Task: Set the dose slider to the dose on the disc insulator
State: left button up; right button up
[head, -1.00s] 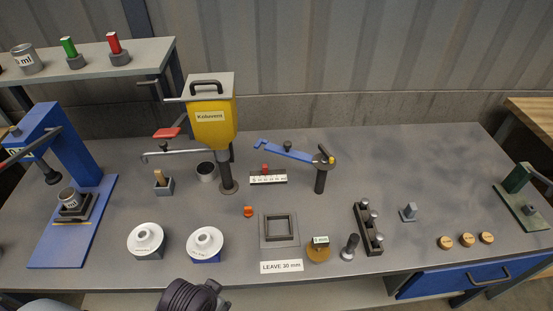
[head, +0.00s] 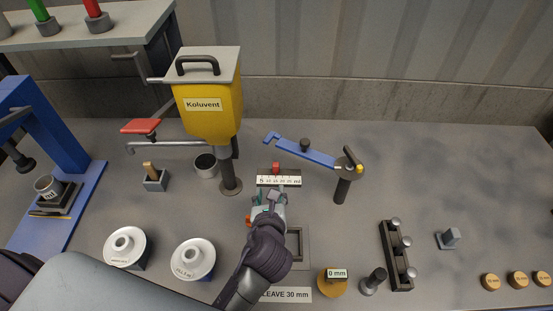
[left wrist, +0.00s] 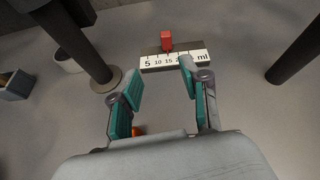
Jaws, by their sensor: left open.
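The dose slider is a red knob (head: 275,168) on a dark block behind a white ml scale (head: 279,181). In the left wrist view the knob (left wrist: 166,40) stands near the 15 mark of the scale (left wrist: 160,62). Two white disc insulators, left (head: 125,246) and right (head: 194,258), sit at the front left; their small lettering is not readable. My left gripper (head: 268,196) is open and empty, just in front of the scale. In the left wrist view its fingers (left wrist: 160,85) are spread, and the right one overlaps the scale's right part. My right gripper is not in view.
A yellow Koluvent hopper (head: 207,110) on a post stands left of the scale. A blue lever (head: 305,152) on a dark post stands to the right. A square frame (head: 298,246) lies partly behind my left arm. The table's back right is clear.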

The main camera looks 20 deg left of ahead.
aim_at(276, 166)
pick_arm(q)
jog(key=shift+w+d+r+m+t, duration=0.2)
jog(key=shift+w+d+m+t, duration=0.15)
jog(key=shift+w+m, duration=0.45)
jog(key=shift+w, duration=0.1)
jog(key=x, duration=0.4)
jog(key=shift+w+a+f, duration=0.1)
jog(key=shift+w+f, duration=0.05)
jog(key=shift+w, duration=0.05)
jog(key=x, duration=0.8)
jog(key=shift+w+f, duration=0.15)
jog(key=shift+f, duration=0.05)
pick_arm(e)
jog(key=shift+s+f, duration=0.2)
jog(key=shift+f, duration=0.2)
pick_arm(q)
grip_shut()
